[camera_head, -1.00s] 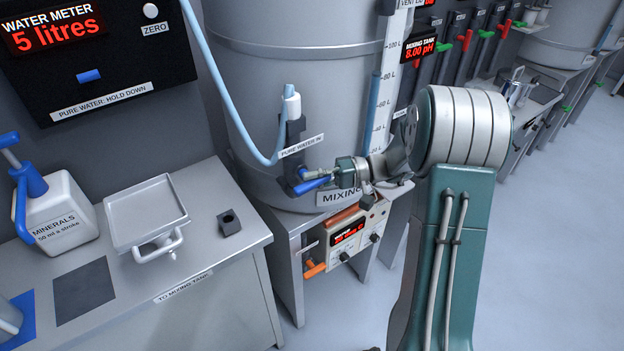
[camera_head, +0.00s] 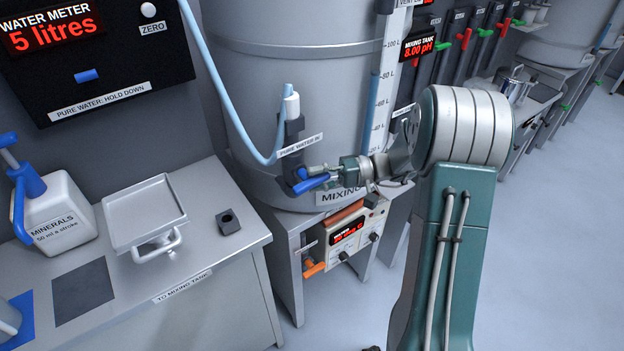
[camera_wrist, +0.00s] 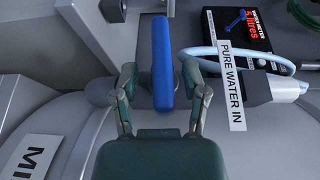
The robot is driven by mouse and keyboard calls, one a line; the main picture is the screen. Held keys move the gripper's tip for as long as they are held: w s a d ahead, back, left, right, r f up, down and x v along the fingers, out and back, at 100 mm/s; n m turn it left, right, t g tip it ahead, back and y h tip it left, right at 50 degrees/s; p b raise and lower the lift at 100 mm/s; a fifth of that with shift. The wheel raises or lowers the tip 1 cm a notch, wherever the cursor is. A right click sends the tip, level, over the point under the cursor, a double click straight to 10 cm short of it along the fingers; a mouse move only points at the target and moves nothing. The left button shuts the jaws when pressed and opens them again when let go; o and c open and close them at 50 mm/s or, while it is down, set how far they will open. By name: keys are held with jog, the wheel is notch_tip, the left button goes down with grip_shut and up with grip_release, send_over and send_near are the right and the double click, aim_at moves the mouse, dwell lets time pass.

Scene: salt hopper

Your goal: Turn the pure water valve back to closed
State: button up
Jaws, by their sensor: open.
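The pure water valve has a blue lever handle (camera_head: 311,184) low on the front of the mixing tank (camera_head: 315,90), below the PURE WATER IN label (camera_head: 300,145). In the wrist view the blue handle (camera_wrist: 162,62) points along the gripper, toward my palm. My gripper (camera_wrist: 160,85) is open, with one finger on each side of the handle. Both fingers look apart from it. In the head view my gripper (camera_head: 325,177) reaches the handle from the right, and its fingers are small there. The valve body behind the handle is partly hidden.
The water meter (camera_head: 95,45) reads 5 litres. A pale blue hose (camera_head: 225,95) runs to the inlet. A bench (camera_head: 200,290) with a minerals jug (camera_head: 60,212) and tray (camera_head: 145,212) stands left. A control box (camera_head: 345,240) sits below the tank. The floor at right is clear.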

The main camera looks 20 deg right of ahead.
jog(key=d, duration=1.1)
jog(key=shift+s, duration=0.4)
jog(key=shift+r, duration=0.1)
